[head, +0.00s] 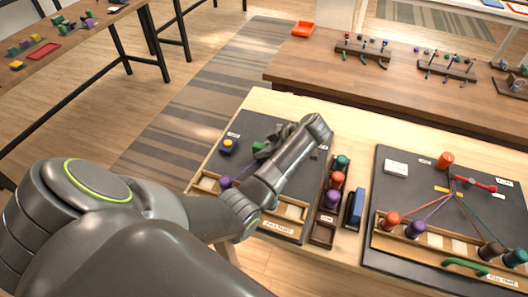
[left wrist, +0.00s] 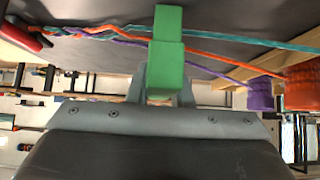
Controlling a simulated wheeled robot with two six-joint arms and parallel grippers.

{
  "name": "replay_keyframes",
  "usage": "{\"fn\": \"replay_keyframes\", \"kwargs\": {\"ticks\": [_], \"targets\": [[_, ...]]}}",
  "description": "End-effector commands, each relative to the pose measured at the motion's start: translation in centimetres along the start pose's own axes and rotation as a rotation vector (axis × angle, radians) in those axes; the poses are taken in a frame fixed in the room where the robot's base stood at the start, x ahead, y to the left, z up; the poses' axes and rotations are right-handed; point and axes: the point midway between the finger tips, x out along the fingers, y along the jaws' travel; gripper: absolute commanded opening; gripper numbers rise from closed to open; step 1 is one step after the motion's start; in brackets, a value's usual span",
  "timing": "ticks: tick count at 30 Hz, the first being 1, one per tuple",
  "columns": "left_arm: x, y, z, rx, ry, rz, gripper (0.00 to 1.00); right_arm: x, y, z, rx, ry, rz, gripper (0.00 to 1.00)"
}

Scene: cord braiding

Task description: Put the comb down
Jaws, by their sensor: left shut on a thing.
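My left gripper (head: 270,146) is over the left dark board (head: 255,128), partly hidden behind my own arm in the head view. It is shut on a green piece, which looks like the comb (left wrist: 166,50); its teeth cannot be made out. In the left wrist view the comb stands out in front of the jaws, close to purple, orange and teal cords (left wrist: 225,37). A red clamp (left wrist: 25,35) is at the left there. A purple spool (left wrist: 260,95) and an orange spool (left wrist: 300,88) are at the right. My right gripper is not in view.
A rack of spools (head: 322,234) and a blue block (head: 354,208) stand between the boards. The right board (head: 400,250) holds another cord set with a green curved piece (head: 465,265).

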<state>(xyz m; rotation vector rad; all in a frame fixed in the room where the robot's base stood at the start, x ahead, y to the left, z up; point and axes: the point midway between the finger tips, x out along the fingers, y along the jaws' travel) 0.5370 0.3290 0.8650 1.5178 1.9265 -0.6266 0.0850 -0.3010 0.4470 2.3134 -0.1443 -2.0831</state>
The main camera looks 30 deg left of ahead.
Motion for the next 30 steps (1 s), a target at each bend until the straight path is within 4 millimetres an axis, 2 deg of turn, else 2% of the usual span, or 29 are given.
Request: {"fn": "replay_keyframes", "kwargs": {"ticks": [9, 10, 15, 25, 30], "targets": [[0.3, 0.0, 0.3, -0.002, 0.0, 0.0, 0.0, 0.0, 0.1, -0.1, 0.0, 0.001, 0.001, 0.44], [0.3, 0.0, 0.3, -0.002, 0.0, 0.0, 0.21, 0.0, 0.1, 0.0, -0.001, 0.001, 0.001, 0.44], [0.3, 0.0, 0.3, -0.002, 0.0, 0.0, 0.41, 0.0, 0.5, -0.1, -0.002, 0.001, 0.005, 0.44], [0.0, 0.0, 0.2, -0.002, -0.001, 0.001, 0.41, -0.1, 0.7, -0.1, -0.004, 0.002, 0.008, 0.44], [-2.2, 0.1, 0.4, -0.003, -0.003, 0.005, 0.41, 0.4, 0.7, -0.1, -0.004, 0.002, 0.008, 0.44]]}}
